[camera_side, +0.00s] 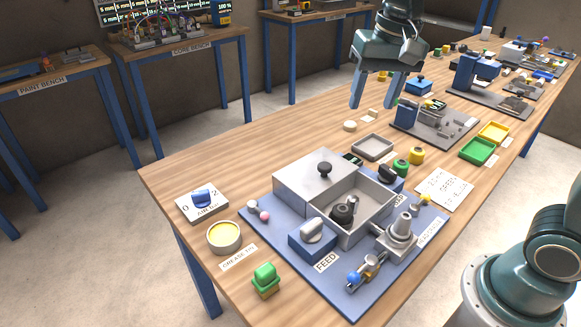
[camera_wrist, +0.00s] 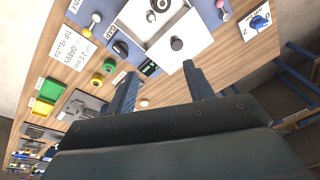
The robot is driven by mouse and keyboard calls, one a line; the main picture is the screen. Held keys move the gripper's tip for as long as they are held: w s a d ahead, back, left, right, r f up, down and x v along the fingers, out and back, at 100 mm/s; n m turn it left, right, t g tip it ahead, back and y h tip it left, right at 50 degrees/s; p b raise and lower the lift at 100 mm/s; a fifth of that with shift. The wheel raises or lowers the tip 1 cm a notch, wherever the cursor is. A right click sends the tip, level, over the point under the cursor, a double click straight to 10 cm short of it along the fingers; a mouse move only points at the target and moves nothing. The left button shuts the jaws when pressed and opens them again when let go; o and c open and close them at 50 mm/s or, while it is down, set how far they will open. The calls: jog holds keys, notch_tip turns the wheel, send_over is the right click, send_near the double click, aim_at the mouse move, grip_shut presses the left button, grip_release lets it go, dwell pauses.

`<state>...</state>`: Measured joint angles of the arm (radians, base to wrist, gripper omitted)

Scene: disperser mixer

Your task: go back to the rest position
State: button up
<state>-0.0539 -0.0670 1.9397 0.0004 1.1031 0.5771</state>
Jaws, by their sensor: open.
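My gripper (camera_side: 375,88) hangs in the air above the far side of the wooden table (camera_side: 210,160), fingers pointing down. Its two blue fingers are apart, with nothing between them. In the wrist view my gripper (camera_wrist: 160,88) is open too, and the disperser mixer lies beyond its fingertips. The mixer is a grey box (camera_side: 380,212) on a blue base plate (camera_side: 340,297). Its lid (camera_side: 305,177) with a black knob sits to the left, and the box's inside shows a dark round part (camera_side: 342,213). My gripper touches none of these.
A blue feed knob block (camera_side: 312,240), a grease pot (camera_side: 224,236), an air dial (camera_side: 202,202) and a green block (camera_side: 266,277) stand at the near side. Green and yellow trays (camera_side: 478,151), a grey tray (camera_side: 373,147) and fixtures (camera_side: 432,125) fill the table's far part.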

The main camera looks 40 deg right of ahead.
jog(key=s+d+f+n+t, duration=0.2)
jog(key=s+n, duration=0.4)
jog(key=s, duration=1)
jog(key=shift+s+t, duration=0.25)
jog(key=shift+t, duration=0.65)
